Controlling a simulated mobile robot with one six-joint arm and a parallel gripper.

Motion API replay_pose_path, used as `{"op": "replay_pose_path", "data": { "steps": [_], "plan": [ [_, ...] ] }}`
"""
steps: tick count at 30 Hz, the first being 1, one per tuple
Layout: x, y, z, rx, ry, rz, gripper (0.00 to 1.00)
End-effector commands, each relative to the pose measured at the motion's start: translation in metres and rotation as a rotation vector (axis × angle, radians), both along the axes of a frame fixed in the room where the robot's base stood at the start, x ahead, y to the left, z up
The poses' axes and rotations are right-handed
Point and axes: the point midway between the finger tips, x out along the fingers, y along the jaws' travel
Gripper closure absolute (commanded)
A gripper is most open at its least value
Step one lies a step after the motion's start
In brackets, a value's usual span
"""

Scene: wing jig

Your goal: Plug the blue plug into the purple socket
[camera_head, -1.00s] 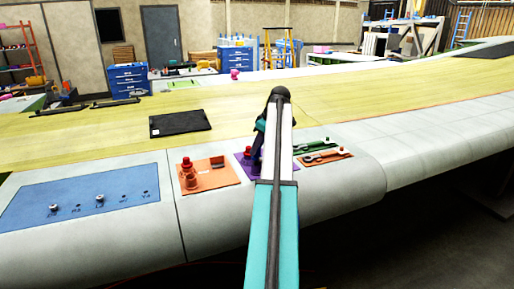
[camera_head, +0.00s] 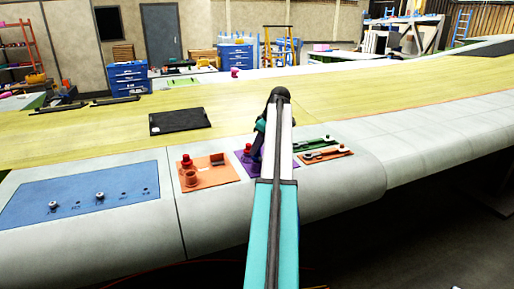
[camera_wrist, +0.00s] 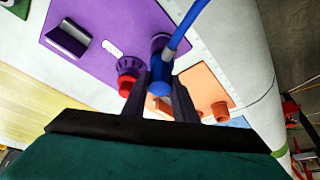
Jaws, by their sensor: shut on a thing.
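My gripper (camera_wrist: 161,92) is shut on the blue plug (camera_wrist: 159,86), whose rounded end shows between the dark fingers in the wrist view. A blue cable (camera_wrist: 183,27) bends up and right from it. The purple panel (camera_wrist: 100,24) lies just beyond the fingertips, with a red knob on a dark ribbed base (camera_wrist: 128,72) close by on the left. A dark blue-purple round part (camera_wrist: 159,42) stands directly behind the plug; I cannot tell whether it is the purple socket or whether the plug is in it. In the head view my arm covers most of the purple panel (camera_head: 240,156).
The orange panel (camera_head: 215,178) with upright red-orange parts lies left of the purple one. Green (camera_head: 310,147) and orange wrench boards (camera_head: 335,156) lie right. A blue panel (camera_head: 120,185) is far left. A black flat tray (camera_head: 180,121) lies behind. The wing surface right is clear.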

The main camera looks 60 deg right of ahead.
Motion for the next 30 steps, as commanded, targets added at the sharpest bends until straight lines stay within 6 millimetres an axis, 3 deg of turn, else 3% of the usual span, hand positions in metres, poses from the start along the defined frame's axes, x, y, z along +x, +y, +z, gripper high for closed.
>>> {"op": "replay_pose_path", "data": {
  "steps": [13,14,17,30],
  "plan": [
    [0.0000,-0.0001,-0.0035,0.000,0.000,0.000,0.96],
    [0.0000,-0.0001,-0.0034,0.000,0.000,0.000,0.70],
    [0.0000,-0.0001,-0.0034,0.000,0.000,0.000,0.53],
    [-0.0014,-0.0006,-0.0010,-0.001,0.000,0.000,0.53]
  ]
}}
